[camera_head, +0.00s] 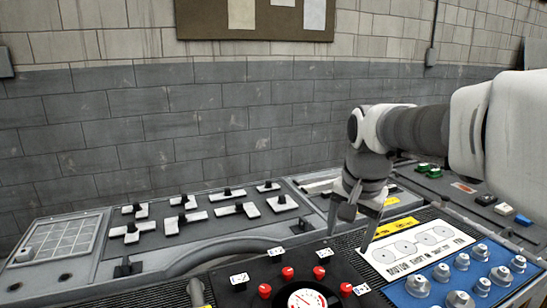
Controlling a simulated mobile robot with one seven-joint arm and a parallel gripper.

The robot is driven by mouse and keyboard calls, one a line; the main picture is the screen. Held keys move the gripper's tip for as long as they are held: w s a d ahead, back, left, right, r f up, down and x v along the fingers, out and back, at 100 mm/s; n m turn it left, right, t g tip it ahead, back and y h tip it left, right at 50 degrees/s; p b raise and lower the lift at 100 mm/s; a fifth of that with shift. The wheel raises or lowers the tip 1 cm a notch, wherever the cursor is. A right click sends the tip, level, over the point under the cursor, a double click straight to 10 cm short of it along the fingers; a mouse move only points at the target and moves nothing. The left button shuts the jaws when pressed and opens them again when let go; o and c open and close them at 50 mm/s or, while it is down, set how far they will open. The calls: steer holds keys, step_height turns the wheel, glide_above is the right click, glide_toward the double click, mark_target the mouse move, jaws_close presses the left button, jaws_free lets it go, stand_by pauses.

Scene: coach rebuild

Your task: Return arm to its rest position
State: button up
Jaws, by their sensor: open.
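My arm (420,129) reaches in from the right and bends down at the wrist. My gripper (358,226) points down over the console, between the black panel with red knobs and the white plate with round outlines. The fingers are apart and nothing shows between them. Whether the fingertips touch the console surface I cannot tell.
The console holds a black panel with red knobs (288,272) and a gauge (307,300), a blue panel with silver knobs (441,272), a white plate (418,249), and several black-and-white switches (183,222). A brick wall (200,120) with a brown board (253,32) stands behind.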

steer(key=s+n+t+p, duration=0.2)
steer(key=s+n, duration=0.5)
steer(key=s, duration=1.1)
steer(key=shift+f+t, duration=0.3)
steer(key=shift+f, duration=0.1)
